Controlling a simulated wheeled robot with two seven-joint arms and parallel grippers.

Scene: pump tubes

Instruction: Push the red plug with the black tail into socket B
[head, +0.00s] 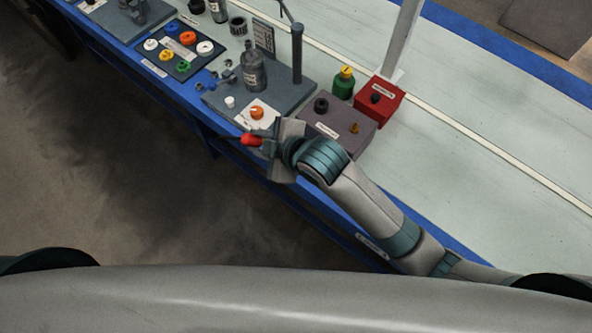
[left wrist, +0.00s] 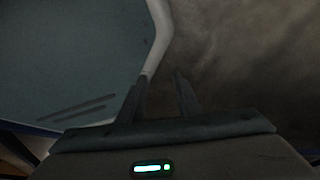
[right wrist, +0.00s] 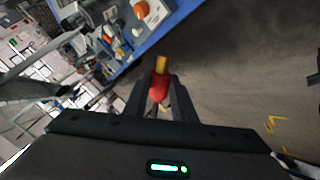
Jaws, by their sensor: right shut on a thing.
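The red plug (head: 251,140) is held in my right gripper (head: 272,142) in front of the blue table edge. In the right wrist view the red plug (right wrist: 158,88) sits between the two fingers, with a yellow-orange end (right wrist: 161,64) pointing away from the gripper. Its black tail is not clearly visible. I cannot read which fitting is socket B. A grey board (head: 218,98) beyond the gripper carries an orange round fitting (head: 257,112) on a white plate. My left gripper (left wrist: 161,76) is open and empty, and shows only in the left wrist view.
A purple-grey box (head: 350,138) with black and orange fittings stands just right of my gripper. Behind it are a green bottle (head: 344,84) and a red box (head: 381,99). A dark bottle (head: 253,72) and post (head: 297,52) stand on the board. The floor in front is clear.

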